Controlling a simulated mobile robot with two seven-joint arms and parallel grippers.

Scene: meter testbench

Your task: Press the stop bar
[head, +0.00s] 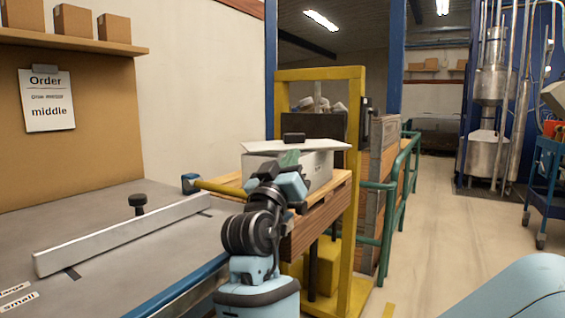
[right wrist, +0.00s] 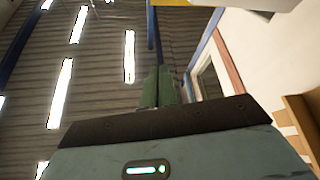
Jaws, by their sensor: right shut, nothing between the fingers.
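A yellow bar (head: 220,188) with a blue end block (head: 190,184) lies along the far edge of the bench; I take it to be the stop bar, though no label shows. My right gripper (head: 289,158) is just right of this bar in the head view, in front of a white box (head: 318,168). The gripper's greenish fingers are together and empty. They also show shut in the right wrist view (right wrist: 158,88), against the ceiling. The gripper hides part of the bar's right end and of the box. I cannot tell any contact. My left gripper is out of view.
A grey bench (head: 110,215) carries a pale metal fence (head: 125,233) and a black knob (head: 138,203). An order sheet (head: 47,99) reads "middle". A yellow frame (head: 352,200) and green railing (head: 393,190) stand beyond. The floor on the right (head: 450,230) is largely clear.

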